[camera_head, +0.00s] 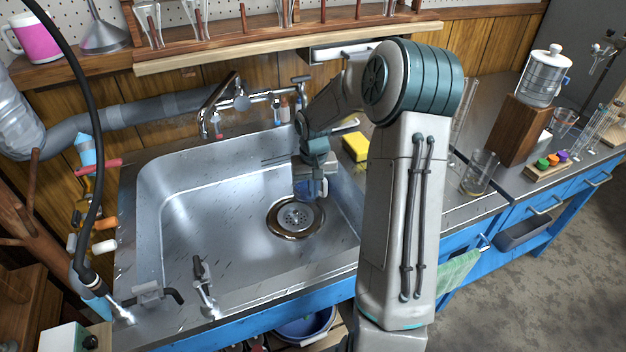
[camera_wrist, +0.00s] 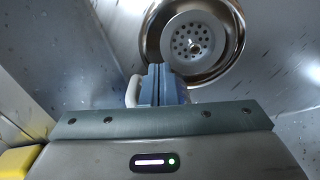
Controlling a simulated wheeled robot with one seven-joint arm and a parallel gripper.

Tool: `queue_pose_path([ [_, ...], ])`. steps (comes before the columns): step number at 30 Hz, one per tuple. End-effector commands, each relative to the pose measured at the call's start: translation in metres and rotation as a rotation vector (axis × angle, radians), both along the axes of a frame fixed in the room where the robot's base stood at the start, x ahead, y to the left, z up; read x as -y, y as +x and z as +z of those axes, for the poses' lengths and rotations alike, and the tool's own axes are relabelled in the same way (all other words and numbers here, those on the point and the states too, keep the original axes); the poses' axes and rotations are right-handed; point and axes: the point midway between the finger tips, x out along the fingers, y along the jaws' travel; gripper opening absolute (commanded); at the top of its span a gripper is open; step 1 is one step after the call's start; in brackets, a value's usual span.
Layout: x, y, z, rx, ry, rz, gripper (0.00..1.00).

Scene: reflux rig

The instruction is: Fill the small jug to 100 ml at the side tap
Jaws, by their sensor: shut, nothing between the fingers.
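My gripper (camera_head: 312,196) points down inside the steel sink (camera_head: 185,215), over the drain (camera_head: 295,217). In the wrist view its blue-grey fingers (camera_wrist: 163,72) are together with nothing between them. Pale rounded shapes show beside the fingers; I cannot tell what they are. I cannot pick out the small jug with certainty. A clear glass vessel (camera_head: 480,172) stands upright on the right counter, away from my gripper. A small tap (camera_head: 204,286) stands on the sink's front rim, beside a fitting with a dark spout (camera_head: 158,293). I cannot tell which is the side tap.
A larger faucet (camera_head: 222,100) stands behind the sink. A yellow sponge (camera_head: 356,147) lies at its back right. A wooden block bears a lidded glass jar (camera_head: 544,76), with a rack of coloured stoppers (camera_head: 551,160) nearby. A black hose (camera_head: 95,130) hangs at left. The sink basin is mostly clear.

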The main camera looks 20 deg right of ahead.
Motion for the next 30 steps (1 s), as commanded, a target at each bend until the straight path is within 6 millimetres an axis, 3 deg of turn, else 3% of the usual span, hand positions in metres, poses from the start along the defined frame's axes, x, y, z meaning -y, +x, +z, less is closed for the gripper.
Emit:
queue_pose_path([
  [1,0.0,-0.001,-0.015,-0.005,0.002,0.002,0.0],
  [5,-0.001,-0.001,-0.043,-0.003,0.003,0.002,0.0],
  [9,0.004,0.021,-0.037,0.002,0.002,0.001,0.0],
  [15,0.007,0.035,-0.036,0.001,0.001,0.001,0.0],
  [30,0.008,0.041,-0.035,0.0,0.001,0.001,0.0],
])
